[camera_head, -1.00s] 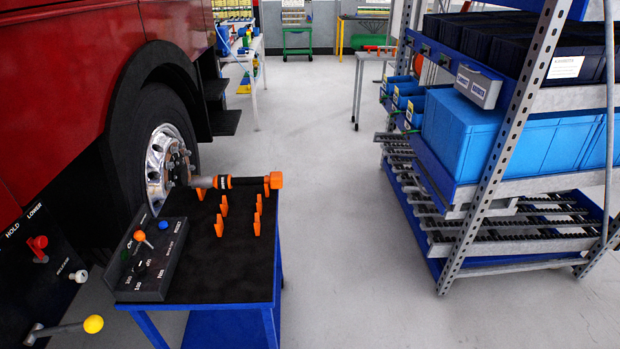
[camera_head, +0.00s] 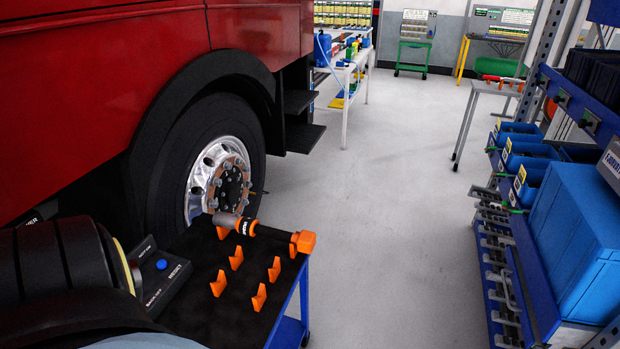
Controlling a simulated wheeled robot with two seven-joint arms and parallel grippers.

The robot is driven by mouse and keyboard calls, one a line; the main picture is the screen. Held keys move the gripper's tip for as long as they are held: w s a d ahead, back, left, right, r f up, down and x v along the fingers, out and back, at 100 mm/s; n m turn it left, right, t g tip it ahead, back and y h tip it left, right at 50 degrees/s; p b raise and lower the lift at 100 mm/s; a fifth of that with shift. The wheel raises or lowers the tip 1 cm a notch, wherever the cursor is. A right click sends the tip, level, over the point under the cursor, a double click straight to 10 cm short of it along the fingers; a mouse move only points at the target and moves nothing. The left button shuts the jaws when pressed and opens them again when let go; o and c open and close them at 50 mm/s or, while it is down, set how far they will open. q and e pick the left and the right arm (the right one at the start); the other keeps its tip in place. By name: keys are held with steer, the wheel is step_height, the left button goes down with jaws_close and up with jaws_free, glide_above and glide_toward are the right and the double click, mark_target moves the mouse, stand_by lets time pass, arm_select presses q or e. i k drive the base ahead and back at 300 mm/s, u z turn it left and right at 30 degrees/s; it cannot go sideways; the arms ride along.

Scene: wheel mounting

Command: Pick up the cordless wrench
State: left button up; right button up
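The cordless wrench (camera_head: 268,232) has a grey nose, a black body with orange bands and an orange end block. It lies across orange holders at the far end of a black-topped cart (camera_head: 205,300), its grey nose pointing left towards the truck wheel (camera_head: 226,178). Its dark middle is hard to tell from the black top. Neither of my grippers shows. A large dark rounded part with a yellowish ring, which looks like my arm, fills the lower left and hides part of the cart and control box.
Several empty orange holders (camera_head: 236,258) stand up from the cart top. A control box (camera_head: 165,275) with a blue button sits at its left. A shelf rack with blue bins (camera_head: 572,230) stands at the right. Grey floor (camera_head: 400,220) lies clear between cart and rack.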

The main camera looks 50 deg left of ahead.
mark_target(305, 242)
steer(key=i, duration=1.2)
steer(key=u, duration=3.75)
